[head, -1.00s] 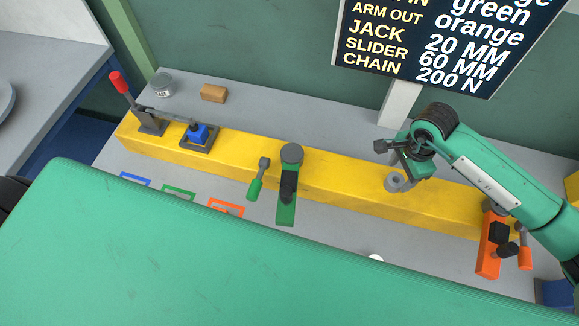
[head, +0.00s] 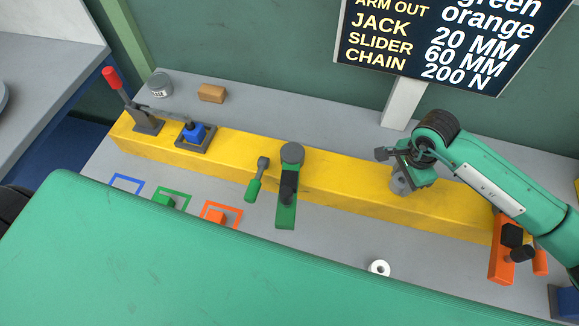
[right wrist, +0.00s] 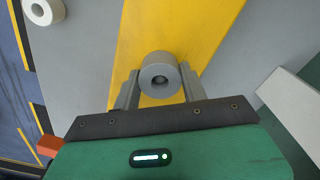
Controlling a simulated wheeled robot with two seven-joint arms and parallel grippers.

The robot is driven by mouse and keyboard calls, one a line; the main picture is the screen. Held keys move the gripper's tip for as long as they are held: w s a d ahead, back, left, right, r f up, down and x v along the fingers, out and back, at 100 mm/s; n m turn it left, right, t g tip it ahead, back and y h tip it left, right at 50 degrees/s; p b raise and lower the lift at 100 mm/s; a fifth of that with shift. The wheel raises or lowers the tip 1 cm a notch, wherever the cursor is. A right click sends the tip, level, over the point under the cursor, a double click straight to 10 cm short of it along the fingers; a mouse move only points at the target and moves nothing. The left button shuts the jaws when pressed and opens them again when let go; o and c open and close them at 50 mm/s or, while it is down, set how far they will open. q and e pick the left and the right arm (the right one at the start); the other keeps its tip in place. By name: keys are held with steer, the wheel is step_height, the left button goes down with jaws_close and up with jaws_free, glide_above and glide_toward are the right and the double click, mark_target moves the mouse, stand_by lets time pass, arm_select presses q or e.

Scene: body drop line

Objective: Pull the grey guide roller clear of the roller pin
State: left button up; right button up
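The grey guide roller (head: 400,186) stands at the right part of the yellow beam, below my right gripper (head: 402,172). In the right wrist view the roller (right wrist: 148,62) shows end-on between the two fingers of my right gripper (right wrist: 160,84). The fingers look open, one on each side of the roller, close to its sides; contact is not clear. The roller pin (right wrist: 160,80) shows as a dark round end inside the roller's bore, so the roller is around it. The rest of the pin is hidden. My left gripper is out of view.
The yellow beam (head: 340,185) carries a green clamp (head: 287,205), a blue block (head: 194,133) and an orange device (head: 502,250) near my right arm. A white ring (head: 379,268) lies on the grey bench. Coloured outlines (head: 219,213) mark the bench's left. A sign (head: 440,45) stands behind.

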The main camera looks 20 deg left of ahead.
steer(key=o, duration=0.4)
steer(key=c, duration=0.4)
steer(key=shift+r, duration=0.85)
steer(key=shift+r+p, duration=1.1)
steer(key=shift+r, duration=2.35)
